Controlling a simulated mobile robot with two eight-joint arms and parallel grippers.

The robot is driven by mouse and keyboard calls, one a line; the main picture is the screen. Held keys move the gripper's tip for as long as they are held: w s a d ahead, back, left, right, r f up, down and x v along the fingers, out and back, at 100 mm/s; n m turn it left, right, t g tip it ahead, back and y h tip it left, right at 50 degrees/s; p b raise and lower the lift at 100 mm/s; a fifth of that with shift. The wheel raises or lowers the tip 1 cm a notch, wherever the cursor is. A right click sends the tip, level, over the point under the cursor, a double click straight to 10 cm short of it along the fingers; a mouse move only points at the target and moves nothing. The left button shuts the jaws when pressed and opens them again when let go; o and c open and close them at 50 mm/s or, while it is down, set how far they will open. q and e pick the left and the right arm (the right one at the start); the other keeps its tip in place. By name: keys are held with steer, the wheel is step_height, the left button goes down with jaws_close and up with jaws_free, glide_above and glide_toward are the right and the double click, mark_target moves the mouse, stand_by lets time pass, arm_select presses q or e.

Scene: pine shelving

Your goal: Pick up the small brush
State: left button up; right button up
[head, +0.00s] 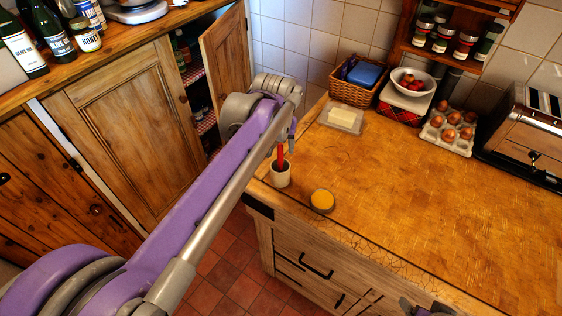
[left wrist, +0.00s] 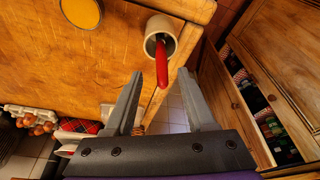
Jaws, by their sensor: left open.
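The small brush shows as a red handle (head: 281,157) standing up out of a cream cup (head: 281,176) near the counter's left edge; its lower end is hidden in the cup. In the left wrist view the red handle (left wrist: 161,66) leans from the cup (left wrist: 158,27) toward my fingers. My left gripper (left wrist: 161,85) is open, and the handle's near end lies around the gap between its fingertips, apart from both. In the head view my left gripper (head: 285,137) is just above the cup, partly hidden by my arm. A grey piece at the bottom edge may be my right gripper (head: 425,309).
A round yellow-topped dish (head: 321,200) sits right of the cup. Butter on a dish (head: 344,117), a wicker basket (head: 358,77), an egg tray (head: 449,129) and a toaster (head: 525,140) stand farther back. The counter's middle is clear. A cabinet door (head: 225,62) stands open.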

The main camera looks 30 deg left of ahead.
mark_target(280, 162)
arm_select(q)
steer(key=x, duration=0.5)
steer(key=shift+a, duration=0.1)
jaws_close()
